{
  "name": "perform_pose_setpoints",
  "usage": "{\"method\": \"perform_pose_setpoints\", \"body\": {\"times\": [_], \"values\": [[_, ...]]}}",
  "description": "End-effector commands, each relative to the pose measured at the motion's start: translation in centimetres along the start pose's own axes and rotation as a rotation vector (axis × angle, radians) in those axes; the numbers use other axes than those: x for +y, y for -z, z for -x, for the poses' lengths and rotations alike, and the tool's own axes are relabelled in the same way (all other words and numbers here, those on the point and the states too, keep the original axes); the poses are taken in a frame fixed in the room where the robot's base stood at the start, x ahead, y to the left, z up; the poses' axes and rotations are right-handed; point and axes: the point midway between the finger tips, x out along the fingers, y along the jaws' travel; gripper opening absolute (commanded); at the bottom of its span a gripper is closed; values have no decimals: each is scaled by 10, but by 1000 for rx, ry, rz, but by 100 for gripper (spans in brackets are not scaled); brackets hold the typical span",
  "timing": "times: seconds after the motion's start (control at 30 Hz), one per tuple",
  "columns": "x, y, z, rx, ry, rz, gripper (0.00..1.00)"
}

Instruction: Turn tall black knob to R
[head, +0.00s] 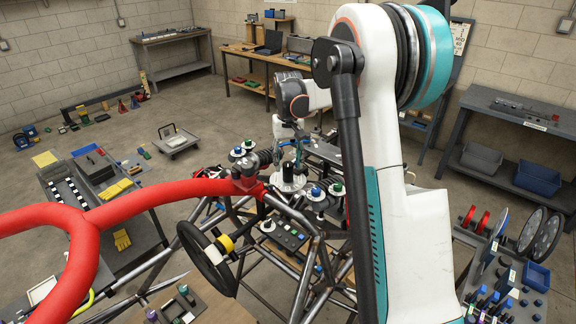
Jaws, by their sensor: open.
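A tall black knob (288,172) stands upright on a round white dial (291,187) in the middle of the tube chassis (258,268). My gripper (297,160) points down from the end of my arm, right at the knob's top in the picture. Its fingers are small and dark here and look apart. I cannot tell whether they touch the knob. The dial's markings, including any R, are too small to read.
Knobs with blue (316,192) and green (336,189) tops stand close to the right. More small knobs (243,149) sit to the left. A thick red tube (150,193) crosses at left. A steering wheel (207,258) and switch panel (285,236) are in front.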

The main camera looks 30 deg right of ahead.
Motion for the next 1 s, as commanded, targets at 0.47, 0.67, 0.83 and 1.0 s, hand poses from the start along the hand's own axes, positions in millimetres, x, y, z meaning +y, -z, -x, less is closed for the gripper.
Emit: {"method": "perform_pose_setpoints", "body": {"times": [0.47,0.67,0.83,1.0], "values": [[0,0,86,0,0,0,50],[0,0,96,0,0,0,50],[0,0,96,0,0,0,50],[0,0,96,0,0,0,50]]}}
